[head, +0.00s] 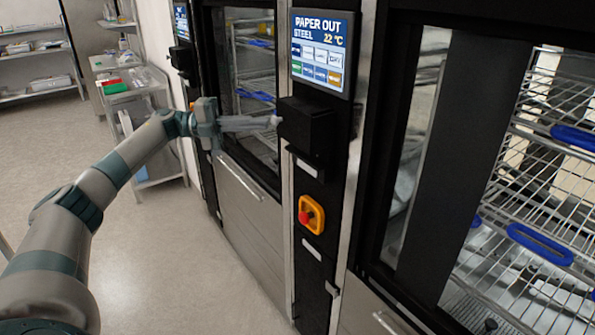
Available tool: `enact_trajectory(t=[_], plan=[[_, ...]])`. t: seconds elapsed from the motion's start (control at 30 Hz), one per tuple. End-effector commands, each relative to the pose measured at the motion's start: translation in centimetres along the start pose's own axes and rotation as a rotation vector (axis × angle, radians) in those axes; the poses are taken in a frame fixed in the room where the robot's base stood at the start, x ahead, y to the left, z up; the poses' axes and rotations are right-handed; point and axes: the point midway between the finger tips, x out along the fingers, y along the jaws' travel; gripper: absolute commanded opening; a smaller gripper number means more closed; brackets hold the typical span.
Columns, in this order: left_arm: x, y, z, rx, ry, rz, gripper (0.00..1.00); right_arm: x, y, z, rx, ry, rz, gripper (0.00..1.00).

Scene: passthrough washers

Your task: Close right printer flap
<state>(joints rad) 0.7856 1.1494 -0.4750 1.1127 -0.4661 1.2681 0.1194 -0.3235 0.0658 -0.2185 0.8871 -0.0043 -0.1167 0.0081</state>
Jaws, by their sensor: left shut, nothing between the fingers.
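The black printer box (307,126) stands out from the dark column between the two washers, below a screen (321,52) that reads "PAPER OUT". My left arm comes in from the left. My left gripper (275,121) is shut and empty, its fingertips at the left side of the printer. Whether the fingertips touch the printer cannot be told. The flap's exact position is hard to make out on the dark box. A second dark box (183,59) sits under another screen farther left. My right gripper is not in view.
An orange and red emergency button (311,215) is below the printer. The right washer's glass shows wire racks (540,190) with blue handles. A grey cart (140,110) stands behind my arm at the back left. The floor (190,260) in front is clear.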

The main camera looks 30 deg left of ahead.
Motion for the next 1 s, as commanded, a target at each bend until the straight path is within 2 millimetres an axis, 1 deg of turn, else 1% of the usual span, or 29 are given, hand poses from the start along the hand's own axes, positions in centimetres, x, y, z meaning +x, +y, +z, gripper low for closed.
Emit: enact_trajectory(t=[0.4, 1.0], plan=[[0.83, 0.01, 0.63, -0.001, -0.01, -0.001, 0.0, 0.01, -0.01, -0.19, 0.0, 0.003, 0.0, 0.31], [0.97, 0.1, 0.54, -0.001, -0.008, -0.003, 0.0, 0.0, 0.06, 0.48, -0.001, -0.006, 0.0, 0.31]])
